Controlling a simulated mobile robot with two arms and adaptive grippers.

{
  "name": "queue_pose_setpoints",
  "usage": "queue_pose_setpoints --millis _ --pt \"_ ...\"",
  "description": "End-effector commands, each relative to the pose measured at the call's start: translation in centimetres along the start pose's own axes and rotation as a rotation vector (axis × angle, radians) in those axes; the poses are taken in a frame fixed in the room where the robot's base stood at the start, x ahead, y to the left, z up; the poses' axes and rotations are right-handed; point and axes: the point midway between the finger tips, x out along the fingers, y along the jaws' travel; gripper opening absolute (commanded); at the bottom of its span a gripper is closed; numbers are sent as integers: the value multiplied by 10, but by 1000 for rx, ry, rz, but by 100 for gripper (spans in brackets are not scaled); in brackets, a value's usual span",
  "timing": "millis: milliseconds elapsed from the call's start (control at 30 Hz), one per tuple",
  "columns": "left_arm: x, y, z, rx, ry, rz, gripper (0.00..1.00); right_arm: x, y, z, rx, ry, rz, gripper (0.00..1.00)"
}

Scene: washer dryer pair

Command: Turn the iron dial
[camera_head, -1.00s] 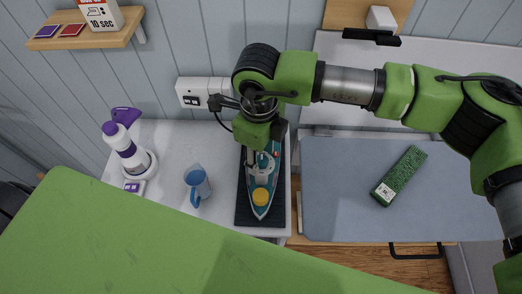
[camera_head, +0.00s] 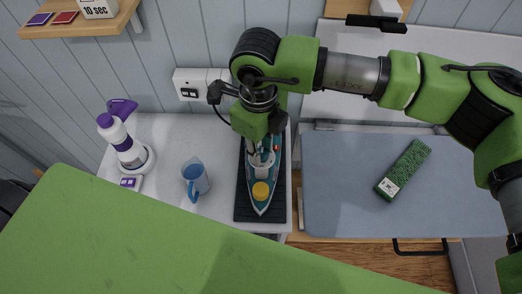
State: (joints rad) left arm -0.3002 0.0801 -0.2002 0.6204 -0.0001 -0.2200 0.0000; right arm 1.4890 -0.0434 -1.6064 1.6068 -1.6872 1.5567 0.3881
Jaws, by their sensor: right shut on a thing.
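The teal and white iron (camera_head: 263,184) lies on a dark mat (camera_head: 246,212) on the white counter, its tip toward me. My right gripper (camera_head: 260,150) reaches down from above onto the rear half of the iron. Its fingers are at the iron's upper body, shut on a part there, which looks like the dial; the grip itself is mostly hidden by the gripper. My left gripper is not in view.
A blue cup (camera_head: 195,180) and a white and purple bottle (camera_head: 127,149) stand left of the iron. A wall socket (camera_head: 190,85) is behind. To the right, a green box (camera_head: 404,170) lies on a grey-blue ironing surface (camera_head: 335,190). A large green surface (camera_head: 110,235) fills the foreground.

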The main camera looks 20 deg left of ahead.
Motion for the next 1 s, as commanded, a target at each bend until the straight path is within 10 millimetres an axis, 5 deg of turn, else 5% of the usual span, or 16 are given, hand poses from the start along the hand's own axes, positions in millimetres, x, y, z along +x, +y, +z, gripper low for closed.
queue_pose_setpoints --millis 500,1000 --pt "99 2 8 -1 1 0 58 8 -1 1 460 12 -3 1" --pt "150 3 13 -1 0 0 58 2 -2 1 832 27 -2 1"
